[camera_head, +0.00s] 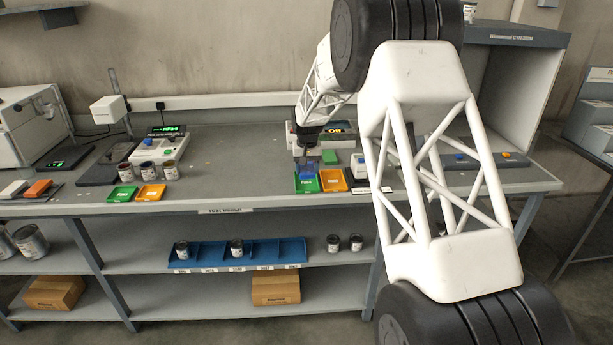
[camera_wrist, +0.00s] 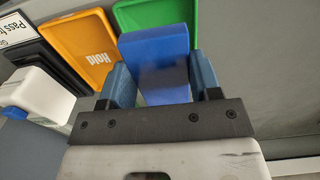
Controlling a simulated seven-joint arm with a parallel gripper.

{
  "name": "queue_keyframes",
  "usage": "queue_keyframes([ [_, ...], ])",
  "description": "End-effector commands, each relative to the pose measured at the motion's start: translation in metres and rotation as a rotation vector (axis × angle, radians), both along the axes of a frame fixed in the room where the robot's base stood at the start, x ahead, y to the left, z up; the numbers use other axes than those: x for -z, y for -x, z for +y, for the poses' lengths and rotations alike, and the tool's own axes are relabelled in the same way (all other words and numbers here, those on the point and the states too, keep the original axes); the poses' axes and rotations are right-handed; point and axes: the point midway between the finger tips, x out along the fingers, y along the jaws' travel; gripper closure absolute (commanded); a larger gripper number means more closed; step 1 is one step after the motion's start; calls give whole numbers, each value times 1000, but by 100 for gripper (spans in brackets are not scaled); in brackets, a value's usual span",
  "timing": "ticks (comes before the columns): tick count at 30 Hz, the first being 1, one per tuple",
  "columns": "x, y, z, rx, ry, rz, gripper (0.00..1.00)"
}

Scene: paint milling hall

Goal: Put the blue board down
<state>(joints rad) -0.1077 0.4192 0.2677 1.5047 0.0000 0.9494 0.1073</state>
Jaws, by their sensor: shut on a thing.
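My gripper (camera_head: 307,158) is shut on the blue board (camera_wrist: 154,55), which sits between its two fingers in the wrist view. In the head view the blue board (camera_head: 308,168) hangs below my gripper, at the back part of a green tray (camera_head: 307,188). In the wrist view the board covers part of the green tray (camera_wrist: 211,25). I cannot tell whether the board touches the tray or the bench. An orange tray (camera_wrist: 80,43) marked "Hold" lies just beside the green one; it also shows in the head view (camera_head: 333,181).
A white block (camera_wrist: 38,92) and a dark labelled plate (camera_wrist: 45,55) lie beyond the orange tray. A device with a lit display (camera_head: 335,130) stands behind. Another green tray (camera_head: 122,194) and orange tray (camera_head: 151,192) lie further left. The bench (camera_head: 230,160) between is mostly clear.

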Motion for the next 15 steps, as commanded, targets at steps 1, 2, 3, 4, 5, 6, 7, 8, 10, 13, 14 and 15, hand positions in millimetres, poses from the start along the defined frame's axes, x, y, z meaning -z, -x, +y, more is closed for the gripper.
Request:
queue_keyframes([
  [1,0,0,0,0,0,0,70],
  [2,0,0,0,0,0,0,70],
  [3,0,0,0,0,0,0,70],
  [4,0,0,0,0,0,0,70],
  [5,0,0,0,0,0,0,70],
  [6,0,0,0,0,0,0,70],
  [7,0,0,0,0,0,0,70],
  [8,0,0,0,0,0,0,70],
  [10,0,-2,0,0,0,0,70],
  [13,1,-7,1,0,0,0,70],
  [14,2,-10,1,0,0,0,70],
  [15,8,-9,1,0,0,2,70],
])
